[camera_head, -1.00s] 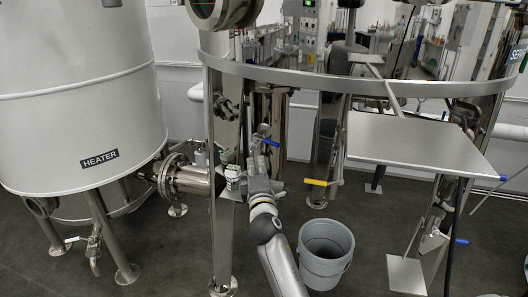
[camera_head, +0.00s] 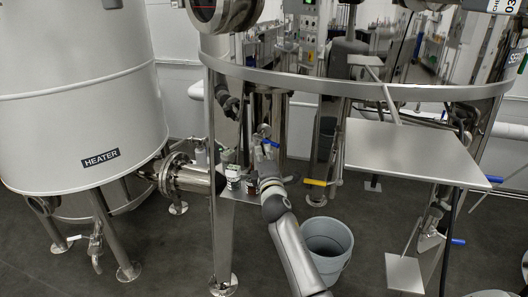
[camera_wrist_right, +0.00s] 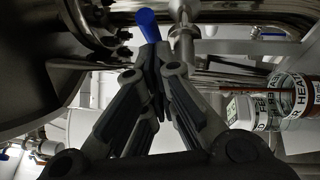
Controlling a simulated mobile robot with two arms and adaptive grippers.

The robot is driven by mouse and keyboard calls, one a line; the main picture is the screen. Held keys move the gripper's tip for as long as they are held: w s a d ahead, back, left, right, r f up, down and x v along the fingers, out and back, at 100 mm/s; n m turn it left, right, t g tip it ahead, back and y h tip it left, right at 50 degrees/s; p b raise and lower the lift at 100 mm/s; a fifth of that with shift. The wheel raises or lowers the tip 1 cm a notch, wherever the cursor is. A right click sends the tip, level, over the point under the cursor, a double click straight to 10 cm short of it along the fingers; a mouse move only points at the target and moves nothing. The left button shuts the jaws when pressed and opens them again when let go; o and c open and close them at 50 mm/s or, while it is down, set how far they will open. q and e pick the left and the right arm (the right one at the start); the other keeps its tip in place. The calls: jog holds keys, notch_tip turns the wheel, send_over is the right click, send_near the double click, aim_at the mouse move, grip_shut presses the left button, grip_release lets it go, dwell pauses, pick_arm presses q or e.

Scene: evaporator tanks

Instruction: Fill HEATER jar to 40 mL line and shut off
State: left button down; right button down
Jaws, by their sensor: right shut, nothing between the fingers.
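The white HEATER tank (camera_head: 70,110) stands at the left in the head view. My right gripper (camera_head: 264,141) is shut and empty by a blue valve handle (camera_head: 275,144) under the steel ring. In the right wrist view, my right gripper's shut fingertips (camera_wrist_right: 157,62) lie just below the blue handle (camera_wrist_right: 148,24); I cannot tell whether they touch. My left gripper is not in view.
A FEED-labelled jar (camera_wrist_right: 240,110) stands beside the HEATER jar. A grey bucket (camera_head: 327,248) is on the floor, with a yellow valve handle (camera_head: 316,182) above it. A bare steel table (camera_head: 415,150) is at the right. Steel legs and pipes crowd the gripper.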

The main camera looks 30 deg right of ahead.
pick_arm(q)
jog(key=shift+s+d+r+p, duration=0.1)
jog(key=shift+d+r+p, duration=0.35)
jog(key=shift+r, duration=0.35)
pick_arm(e)
jog(key=d, duration=0.1)
jog(key=d+n+y, duration=0.1)
jog(key=d, duration=0.1)
jog(key=shift+d+t, duration=0.3)
jog(key=shift+s+d, duration=0.1)
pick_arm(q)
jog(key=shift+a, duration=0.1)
pick_arm(e)
jog(key=shift+f, duration=0.15)
